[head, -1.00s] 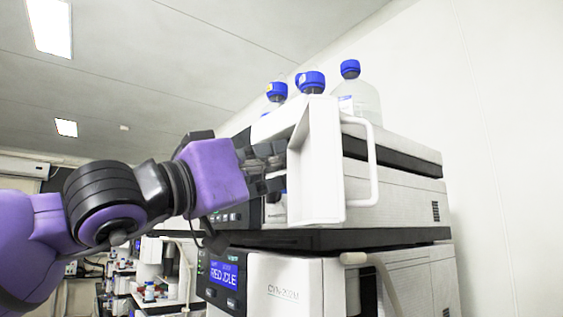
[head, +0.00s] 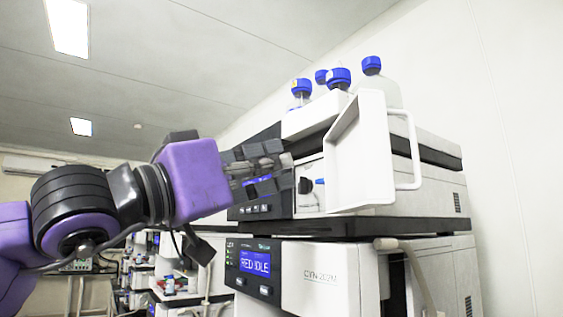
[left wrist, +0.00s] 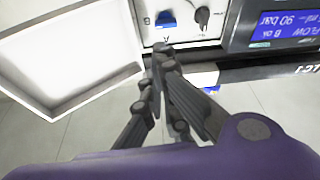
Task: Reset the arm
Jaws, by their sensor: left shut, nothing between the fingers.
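My left arm is purple and black and comes in from the left in the head view. Its gripper (head: 290,172) is in front of the upper instrument (head: 430,185), near the open white door (head: 362,158). In the left wrist view the gripper (left wrist: 160,52) has its fingers together with nothing between them, just before the instrument's front with a blue part (left wrist: 166,19) and a black knob (left wrist: 202,16). The open door also shows in the left wrist view (left wrist: 70,55). My right gripper is in no view.
Several blue-capped bottles (head: 372,66) stand on top of the stack. A lower instrument with a lit display (head: 255,262) is underneath. A white wall is at the right; other equipment stands behind my arm at the lower left. Bare floor (left wrist: 260,120) shows below.

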